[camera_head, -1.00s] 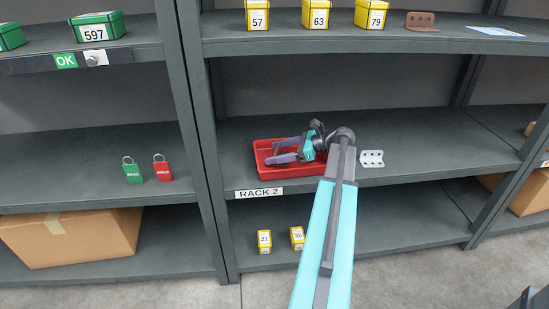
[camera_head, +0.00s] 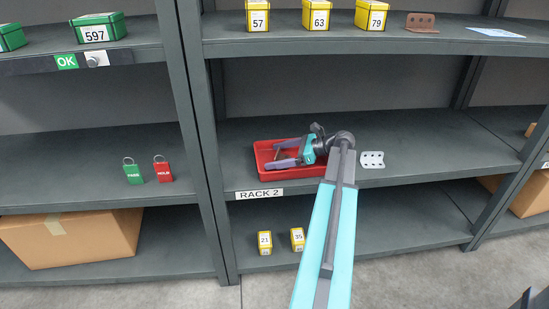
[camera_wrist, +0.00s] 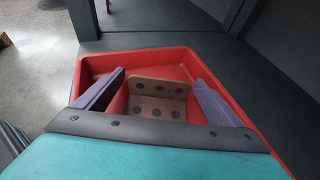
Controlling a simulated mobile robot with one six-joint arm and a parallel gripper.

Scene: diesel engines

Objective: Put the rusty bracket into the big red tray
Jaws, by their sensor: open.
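A rusty brown bracket with several dark holes (camera_wrist: 157,103) lies inside the big red tray (camera_wrist: 140,54), as the wrist view shows. The tray also shows in the head view (camera_head: 263,174), on the middle shelf above the RACK 2 label. My gripper (camera_wrist: 160,76) reaches into the tray with its two purple fingers spread on either side of the bracket, gaps visible. In the head view my gripper (camera_head: 272,157) is over the tray, and the bracket is mostly hidden there. Another rusty bracket (camera_head: 421,22) stands on the top shelf at right.
A pale perforated bracket (camera_head: 372,159) stands just right of the tray and my arm. Yellow boxes (camera_head: 316,17) line the top shelf above. Red (camera_head: 162,170) and green padlocks stand left, past the rack post. The middle shelf is clear farther right.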

